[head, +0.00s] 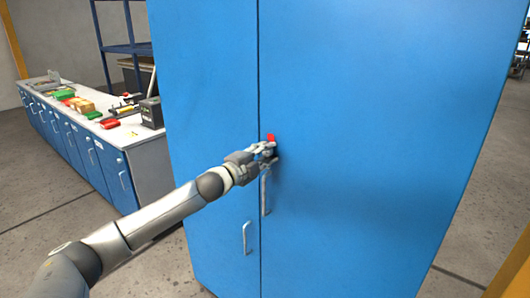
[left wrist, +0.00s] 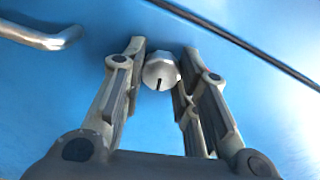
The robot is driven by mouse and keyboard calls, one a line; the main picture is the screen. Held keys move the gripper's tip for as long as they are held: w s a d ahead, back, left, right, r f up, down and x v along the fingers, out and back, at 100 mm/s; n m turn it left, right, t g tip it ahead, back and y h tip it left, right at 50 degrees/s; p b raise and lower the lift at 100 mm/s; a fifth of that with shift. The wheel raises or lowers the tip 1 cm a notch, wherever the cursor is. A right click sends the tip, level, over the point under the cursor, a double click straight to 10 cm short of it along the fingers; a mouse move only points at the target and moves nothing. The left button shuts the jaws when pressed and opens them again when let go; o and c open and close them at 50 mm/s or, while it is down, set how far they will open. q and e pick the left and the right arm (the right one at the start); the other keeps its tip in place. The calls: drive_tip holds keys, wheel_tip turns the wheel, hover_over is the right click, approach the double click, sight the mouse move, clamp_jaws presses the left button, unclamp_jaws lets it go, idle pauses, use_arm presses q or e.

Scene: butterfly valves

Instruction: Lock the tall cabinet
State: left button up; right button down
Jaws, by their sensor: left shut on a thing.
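The tall blue cabinet (head: 360,110) fills the middle of the head view, with its two doors meeting at a vertical seam. My left gripper (head: 268,154) is at the right door, just right of the seam and above that door's handle (head: 265,192). In the left wrist view, a round silver lock knob (left wrist: 160,73) with a dark slot sits between the fingertips of my left gripper (left wrist: 163,58), which is shut on it. A small red piece (head: 271,138) shows just above the fingers in the head view. My right gripper is not in view.
The left door has a handle (head: 246,238) lower down. A white-topped counter (head: 140,132) with blue fronts and several small items stands at the left. A dark blue shelf rack (head: 125,48) is behind it. Concrete floor (head: 478,215) is open at the right.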

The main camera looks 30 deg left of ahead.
use_arm(q)
drive_tip(key=shift+m, duration=1.1)
drive_tip(key=shift+f, duration=0.1)
drive_tip(key=o, duration=1)
drive_tip(key=shift+o, duration=0.2)
drive_tip(key=s, duration=1.2)
drive_tip(key=shift+a, duration=0.4)
